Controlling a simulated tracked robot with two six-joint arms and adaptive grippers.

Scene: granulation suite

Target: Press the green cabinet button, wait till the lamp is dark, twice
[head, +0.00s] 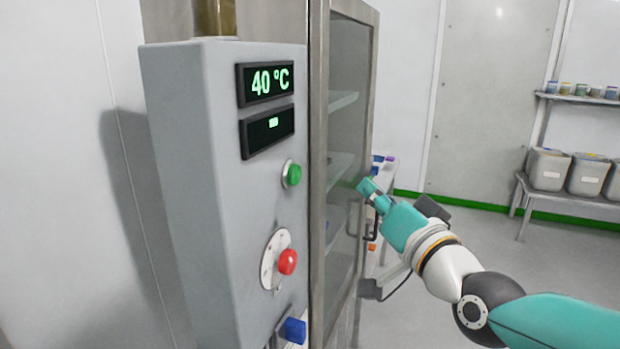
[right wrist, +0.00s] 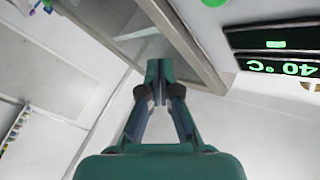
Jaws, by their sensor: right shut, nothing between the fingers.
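The green button (head: 292,174) sits on the front of the grey control cabinet (head: 195,160), below two small displays. A green round part, apparently this button, shows at the top edge of the right wrist view (right wrist: 213,2). My right gripper (head: 366,187) is shut and empty, to the right of the button and apart from it, in front of the glass door. Its closed fingers also show in the right wrist view (right wrist: 159,76). An amber-brown cylinder (head: 215,18), possibly the lamp, stands on top of the cabinet, cut off by the frame; I cannot tell if it is lit. My left gripper is out of view.
A red knob (head: 287,262) on a round plate and a blue part (head: 293,330) stick out below the button. The upper display (head: 265,83) reads 40 °C. A glass-doored cabinet (head: 345,130) stands beside the control cabinet. Grey bins (head: 549,170) stand on a far bench.

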